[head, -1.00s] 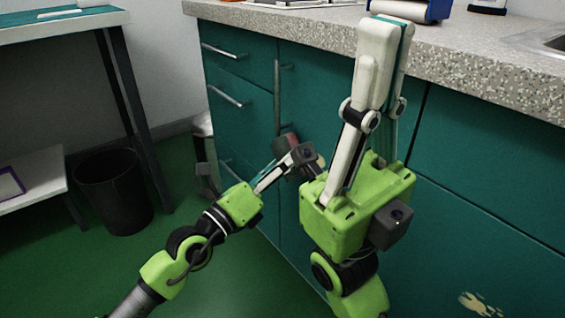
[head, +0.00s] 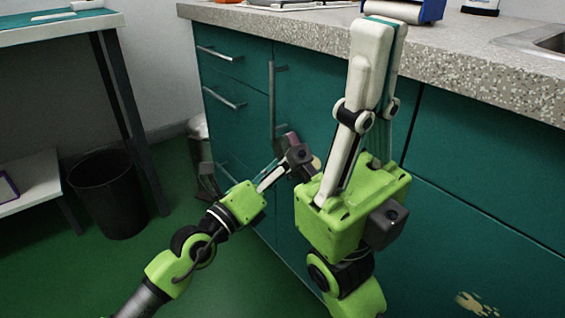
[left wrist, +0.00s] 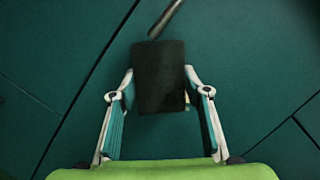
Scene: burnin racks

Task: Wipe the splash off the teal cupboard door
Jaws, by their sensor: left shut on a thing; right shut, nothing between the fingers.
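The teal cupboard door (head: 320,95) is under the counter, behind my grippers. My left gripper (head: 292,150) is shut on a dark block, perhaps a sponge (left wrist: 160,75). The block (head: 289,141) is held at or close to the door, below its handle; contact cannot be told. A small tan patch, likely the splash (head: 316,162), shows just right of the left gripper. A yellowish sliver of it (left wrist: 187,100) shows beside the block in the left wrist view; the rest is hidden. My right gripper (head: 379,24) is shut and empty, pointing up before the cupboards.
A bar handle (head: 273,100) stands on the door, with drawers (head: 225,95) to its left. A speckled counter (head: 460,70) juts out above. Another tan mark (head: 475,303) is at lower right. A black bin (head: 105,195) and a table stand left, with green floor between.

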